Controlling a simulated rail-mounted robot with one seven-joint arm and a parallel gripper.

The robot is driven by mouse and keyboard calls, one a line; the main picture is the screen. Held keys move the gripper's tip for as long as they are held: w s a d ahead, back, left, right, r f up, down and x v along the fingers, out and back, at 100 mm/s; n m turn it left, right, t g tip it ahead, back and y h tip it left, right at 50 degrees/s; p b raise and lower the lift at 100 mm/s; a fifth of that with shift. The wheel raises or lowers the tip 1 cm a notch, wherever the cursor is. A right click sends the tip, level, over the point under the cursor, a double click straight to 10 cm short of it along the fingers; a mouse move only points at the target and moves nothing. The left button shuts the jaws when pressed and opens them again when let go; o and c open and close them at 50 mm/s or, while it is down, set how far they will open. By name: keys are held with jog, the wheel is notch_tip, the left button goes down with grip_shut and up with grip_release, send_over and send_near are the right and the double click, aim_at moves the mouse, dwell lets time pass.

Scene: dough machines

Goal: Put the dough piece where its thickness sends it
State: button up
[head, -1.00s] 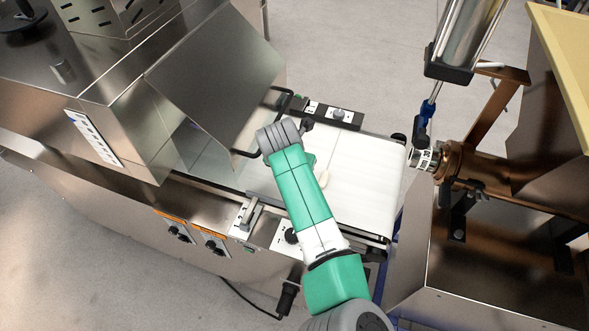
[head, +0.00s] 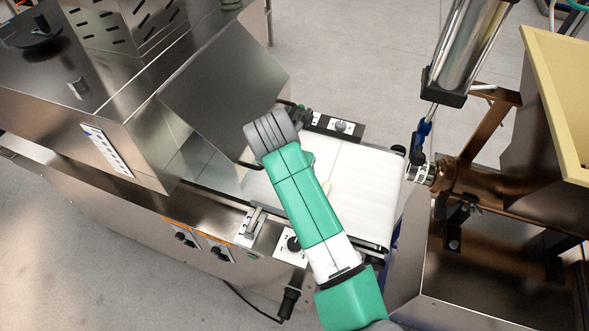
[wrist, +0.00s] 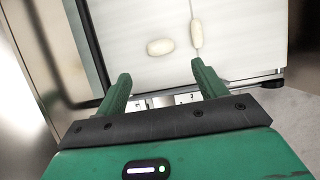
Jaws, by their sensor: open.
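Two pale dough pieces lie on the white belt (head: 372,195). In the wrist view, one is a short, plump oval (wrist: 160,47), just beyond and between my fingertips. The other is a narrower, upright-looking piece (wrist: 197,34) to its right, beside a thin dark line across the belt. In the head view, only a sliver of dough (head: 327,187) shows at the right side of my arm; the rest is hidden. My gripper (wrist: 160,73) is open and empty, its green fingers apart. The head view hides its fingers behind my arm. I cannot judge the pieces' thickness.
A steel machine with a sloping hood (head: 222,80) stands left of the belt, with knobs (head: 185,238) on its front. A copper-coloured machine (head: 475,185) with a cream-edged hopper (head: 555,95) stands close on the right. A metal cylinder (head: 462,45) hangs above its nozzle.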

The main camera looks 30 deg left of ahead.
jog(key=shift+s+r, duration=0.25)
jog(key=shift+r, duration=0.3)
jog(key=a+r+m+t+y, duration=0.35)
jog(key=a+r+m, duration=0.3)
jog(key=r, duration=0.45)
jog(key=s+d+r+m+t+y, duration=0.1)
jog(key=d+r+m+t+y, duration=0.15)
jog(key=r+m, duration=0.45)
jog(key=s+d+r+m+t+y, duration=0.2)
jog(key=r+m+t, duration=0.15)
jog(key=r, duration=0.65)
jog(key=s+d+r+m+t+h, duration=0.3)
jog(key=s+d+r+m, duration=0.1)
jog(key=d, duration=0.4)
jog(key=s+d+r+m+t+h, duration=0.3)
jog(key=s+d+r+m+t, duration=0.1)
jog(key=d+m, duration=0.4)
jog(key=s+d+r+m+t+h, duration=0.2)
jog(key=s+d+r+m+t, duration=0.2)
jog(key=s+d+r+m, duration=0.2)
jog(key=shift+d+r+m+h, duration=0.4)
jog(key=shift+d+r+m, duration=0.3)
jog(key=shift+d+m, duration=0.4)
jog(key=shift+o, duration=0.7)
jog(key=shift+a, duration=0.2)
